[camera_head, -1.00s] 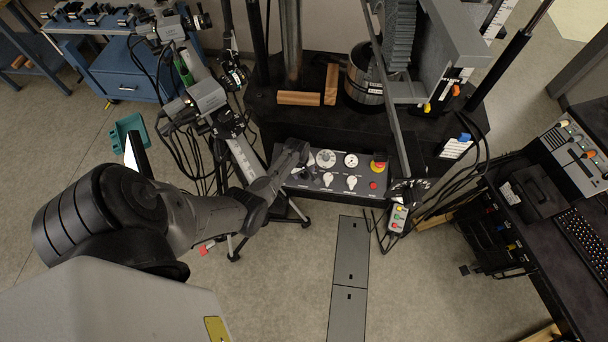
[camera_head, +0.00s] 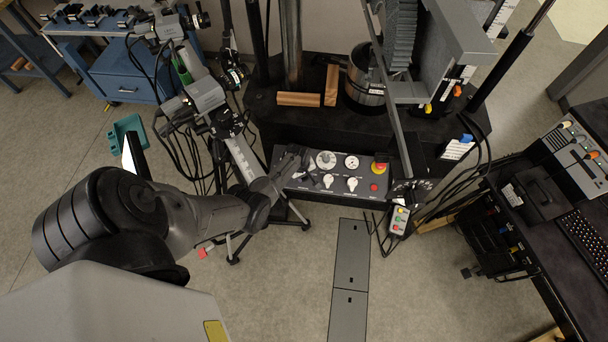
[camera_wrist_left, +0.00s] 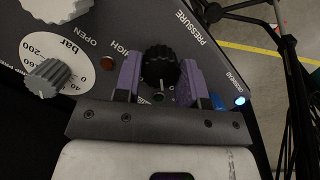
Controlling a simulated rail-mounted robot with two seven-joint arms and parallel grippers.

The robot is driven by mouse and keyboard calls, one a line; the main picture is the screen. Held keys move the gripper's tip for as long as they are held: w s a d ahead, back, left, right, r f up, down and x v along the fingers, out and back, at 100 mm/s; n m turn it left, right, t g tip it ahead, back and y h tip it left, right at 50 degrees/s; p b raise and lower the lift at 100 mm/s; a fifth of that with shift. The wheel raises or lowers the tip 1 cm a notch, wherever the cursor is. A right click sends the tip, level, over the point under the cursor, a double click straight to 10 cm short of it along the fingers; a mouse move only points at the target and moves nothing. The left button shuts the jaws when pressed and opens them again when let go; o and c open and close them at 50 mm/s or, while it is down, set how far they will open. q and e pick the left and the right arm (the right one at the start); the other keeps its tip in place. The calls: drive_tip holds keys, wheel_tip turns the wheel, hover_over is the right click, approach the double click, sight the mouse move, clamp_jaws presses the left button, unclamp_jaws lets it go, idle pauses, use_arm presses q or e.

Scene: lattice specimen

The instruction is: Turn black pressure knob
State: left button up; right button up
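The black pressure knob (camera_wrist_left: 160,67) sits below the PRESSURE lettering on the dark control panel (camera_wrist_left: 205,60) in the left wrist view. My left gripper (camera_wrist_left: 161,80) has its two purple fingers on either side of the knob, very close to it. I cannot tell whether both fingers touch it. In the head view, my left gripper (camera_head: 293,161) is over the left end of the same panel (camera_head: 318,198), and the arm hides the black knob from clear sight. My right gripper is in neither view.
Pale knobs (camera_head: 352,183), a gauge (camera_head: 351,161) and a red emergency button (camera_head: 379,168) lie to the right on the panel. In the left wrist view, a grey knob (camera_wrist_left: 48,77) and a lit blue lamp (camera_wrist_left: 239,100) flank the gripper. Tripod and cables stand left.

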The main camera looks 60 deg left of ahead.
use_arm(q)
drive_tip(key=c, duration=0.4)
drive_tip(key=shift+m, duration=0.3)
drive_tip(key=m, duration=0.2)
drive_tip(key=shift+m+g, duration=0.3)
drive_tip(key=shift+m+y+p, duration=0.3)
drive_tip(key=shift+m, duration=0.9)
drive_tip(key=m+g, duration=0.1)
drive_tip(key=m, duration=0.1)
drive_tip(key=shift+w+m, duration=0.1)
drive_tip(key=shift+m, duration=0.8)
drive_tip(key=shift+d+y, duration=0.1)
drive_tip(key=shift+y, duration=0.2)
